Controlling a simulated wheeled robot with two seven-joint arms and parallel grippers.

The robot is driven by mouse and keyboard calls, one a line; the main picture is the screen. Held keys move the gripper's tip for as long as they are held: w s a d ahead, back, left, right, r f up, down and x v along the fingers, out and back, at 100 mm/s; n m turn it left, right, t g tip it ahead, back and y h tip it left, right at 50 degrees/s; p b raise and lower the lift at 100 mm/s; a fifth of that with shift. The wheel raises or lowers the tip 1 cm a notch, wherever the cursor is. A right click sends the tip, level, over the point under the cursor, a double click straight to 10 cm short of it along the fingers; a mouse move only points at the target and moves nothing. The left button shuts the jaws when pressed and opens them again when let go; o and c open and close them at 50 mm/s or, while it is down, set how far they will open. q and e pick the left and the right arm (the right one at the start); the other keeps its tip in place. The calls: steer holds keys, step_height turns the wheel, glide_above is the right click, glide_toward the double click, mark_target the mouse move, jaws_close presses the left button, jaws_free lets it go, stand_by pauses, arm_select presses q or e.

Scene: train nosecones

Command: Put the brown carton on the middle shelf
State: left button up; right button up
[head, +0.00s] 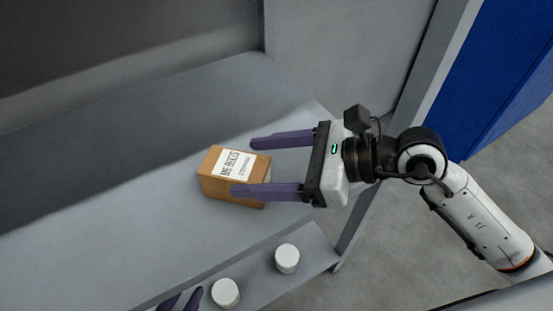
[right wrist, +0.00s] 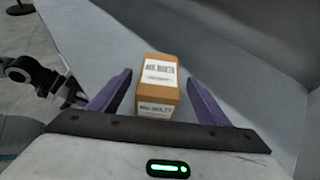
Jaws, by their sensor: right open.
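The brown carton (head: 214,180), with a white printed label, rests on the grey shelf surface (head: 110,205), the upper of two levels I see. My right gripper (head: 241,167) is open, with its purple fingers reaching in from the right. One finger passes in front of the carton and the other extends on its far side. In the right wrist view the carton (right wrist: 158,88) stands between the fingertips (right wrist: 160,84), with gaps on both sides. My left gripper (head: 181,300) shows only its purple fingertips at the bottom edge of the head view; the rest is cut off.
Two white round containers, one (head: 287,258) further right and one (head: 225,293) nearer, stand on a lower shelf (head: 318,255). A grey upright (head: 400,110) bounds the shelf on the right, with a blue panel (head: 510,75) beyond. The shelf left of the carton is clear.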

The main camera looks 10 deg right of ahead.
steer(key=shift+v, duration=1.9)
